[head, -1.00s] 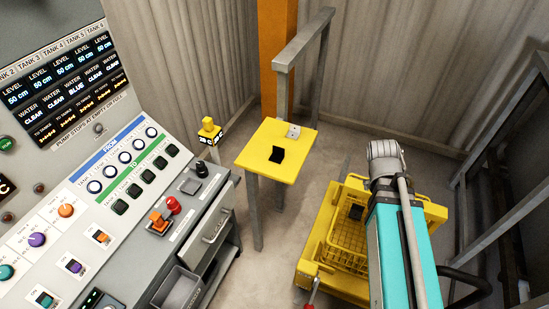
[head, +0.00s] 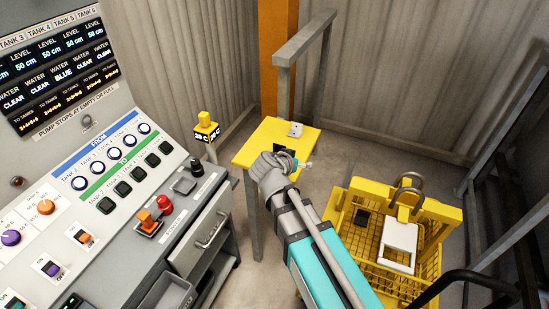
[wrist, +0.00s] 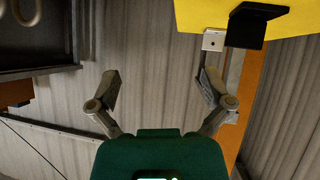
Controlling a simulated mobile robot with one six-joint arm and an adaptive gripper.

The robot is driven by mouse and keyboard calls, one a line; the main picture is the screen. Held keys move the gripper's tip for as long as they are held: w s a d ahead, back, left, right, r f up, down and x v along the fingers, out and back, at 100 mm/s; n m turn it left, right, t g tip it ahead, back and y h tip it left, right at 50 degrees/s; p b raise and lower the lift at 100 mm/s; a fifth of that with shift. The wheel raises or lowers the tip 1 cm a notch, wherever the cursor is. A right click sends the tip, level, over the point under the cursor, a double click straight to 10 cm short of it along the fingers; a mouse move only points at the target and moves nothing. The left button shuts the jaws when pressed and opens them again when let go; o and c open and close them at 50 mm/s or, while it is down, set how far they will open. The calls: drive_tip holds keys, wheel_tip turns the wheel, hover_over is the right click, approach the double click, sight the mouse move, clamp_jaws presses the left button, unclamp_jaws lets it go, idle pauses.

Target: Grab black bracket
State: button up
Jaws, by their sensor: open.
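The black bracket (wrist: 257,24) lies at the upper right of the wrist view, on the yellow table (wrist: 207,13). In the head view my wrist mostly hides the bracket on the tabletop (head: 252,150). My gripper (wrist: 158,82) is open and empty, its two fingers spread wide. In the wrist view the bracket is above and to the right of the right finger, apart from it. In the head view my gripper (head: 304,166) is by the right front part of the table.
A small pale block (head: 296,130) sits on the table near the grey post frame (head: 284,90). A yellow basket (head: 345,252) at right holds a dark piece (head: 362,217) and a white piece (head: 398,247). A control console (head: 125,185) stands at left.

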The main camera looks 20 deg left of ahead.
drive_tip(key=s+a+t+y+b, duration=0.2)
drive_tip(key=s+a, duration=0.1)
drive_tip(key=a, duration=0.6)
drive_tip(key=shift+s+a+r+t, duration=0.2)
drive_tip(key=shift+a+t, duration=0.1)
drive_tip(key=shift+a, duration=0.1)
drive_tip(key=shift+w+f, duration=0.1)
drive_tip(key=shift+w, duration=0.05)
drive_tip(key=b, duration=0.3)
approach(279, 147)
drive_tip(key=x, duration=0.3)
drive_tip(key=shift+w+d+f, duration=0.1)
drive_tip(key=shift+w+f, duration=0.15)
drive_tip(key=shift+w, duration=0.05)
drive_tip(key=shift+w+d+f, duration=0.15)
drive_tip(key=shift+w, duration=0.45)
drive_tip(key=shift+a+b+x, duration=0.2)
drive_tip(key=shift+b+x, duration=0.85)
drive_tip(key=shift+x, duration=1.55)
